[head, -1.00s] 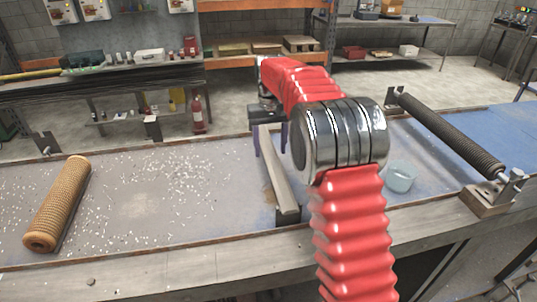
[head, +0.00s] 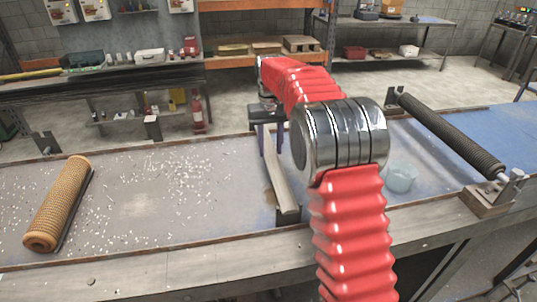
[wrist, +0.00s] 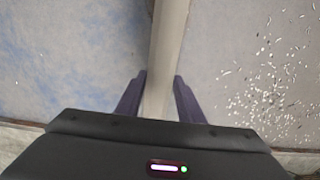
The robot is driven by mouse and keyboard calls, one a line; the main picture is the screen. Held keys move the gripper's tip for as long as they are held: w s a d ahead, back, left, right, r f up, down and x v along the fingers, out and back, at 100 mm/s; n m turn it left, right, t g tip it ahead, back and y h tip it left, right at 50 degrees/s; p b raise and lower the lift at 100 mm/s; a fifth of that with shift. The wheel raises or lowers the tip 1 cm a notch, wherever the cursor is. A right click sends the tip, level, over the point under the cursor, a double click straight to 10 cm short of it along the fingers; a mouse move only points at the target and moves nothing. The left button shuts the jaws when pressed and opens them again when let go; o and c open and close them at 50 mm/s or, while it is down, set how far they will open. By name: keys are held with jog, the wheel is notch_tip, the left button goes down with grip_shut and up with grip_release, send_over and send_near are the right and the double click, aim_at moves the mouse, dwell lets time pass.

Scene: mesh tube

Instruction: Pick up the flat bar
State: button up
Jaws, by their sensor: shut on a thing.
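The flat bar (head: 281,180) is a long, pale grey-beige strip lying lengthwise from my gripper toward the bench's near edge. In the wrist view the bar (wrist: 168,40) runs up the middle and passes between the two dark purple fingers. My gripper (head: 266,137) is at the bar's far part in the head view and shut on it; the fingers (wrist: 161,80) flank it closely in the wrist view. The bar's far end is hidden under my gripper. Whether the bar is clear of the bench is hard to tell.
A tan mesh tube (head: 58,203) lies at the left of the bench (head: 150,255). White chips (head: 185,175) are scattered in the middle. A translucent cup (head: 401,177) stands right of my arm. A dark ribbed roller (head: 450,135) sits on brackets at the right.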

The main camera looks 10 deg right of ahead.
aim_at(270, 151)
grip_shut()
jog(key=shift+r, duration=0.1)
notch_tip(270, 151, up, 10)
dwell(0.8)
dwell(0.6)
